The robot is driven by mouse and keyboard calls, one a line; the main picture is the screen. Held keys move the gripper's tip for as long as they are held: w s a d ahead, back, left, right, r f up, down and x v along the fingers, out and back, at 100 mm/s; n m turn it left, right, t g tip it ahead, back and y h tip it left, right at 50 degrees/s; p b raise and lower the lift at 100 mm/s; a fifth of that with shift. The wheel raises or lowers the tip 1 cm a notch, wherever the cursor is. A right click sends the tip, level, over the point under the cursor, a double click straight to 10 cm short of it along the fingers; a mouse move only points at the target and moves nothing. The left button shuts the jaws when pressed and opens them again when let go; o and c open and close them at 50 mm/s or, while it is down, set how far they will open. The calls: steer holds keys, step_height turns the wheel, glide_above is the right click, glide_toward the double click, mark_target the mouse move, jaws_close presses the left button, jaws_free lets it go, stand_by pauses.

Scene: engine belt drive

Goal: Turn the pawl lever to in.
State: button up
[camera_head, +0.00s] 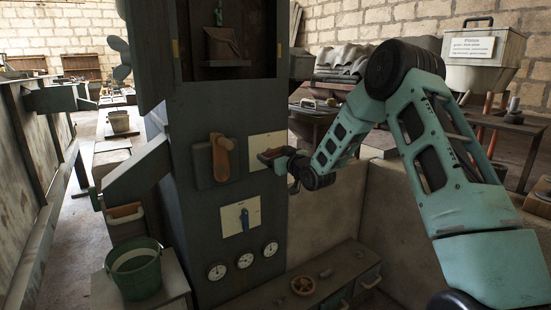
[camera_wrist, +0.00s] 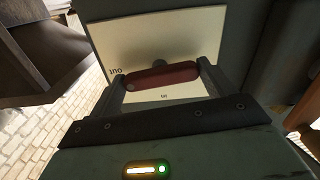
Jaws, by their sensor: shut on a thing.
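The pawl lever is a dark red bar and shows in the wrist view (camera_wrist: 163,75) in front of a cream plate (camera_wrist: 185,40). It lies nearly level across that picture, its left end towards the word OUT. A smaller word, seemingly IN, is below it on the plate. The fingers of my gripper (camera_wrist: 165,84) stand at the two ends of the bar, shut on it. In the head view, my gripper (camera_head: 283,160) is at the plate (camera_head: 266,142) on the right of the dark cabinet face and partly hides the lever (camera_head: 268,155).
An orange-brown handle (camera_head: 221,158) is just left of the plate. A green bucket (camera_head: 134,270) stands at lower left. A low bench (camera_head: 320,280) with small parts is beneath my arm.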

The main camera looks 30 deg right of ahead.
steer(key=n+b, duration=1.6)
steer(key=shift+f, duration=0.1)
steer(key=shift+n, duration=0.3)
steer(key=o, duration=0.9)
steer(key=shift+s, duration=0.1)
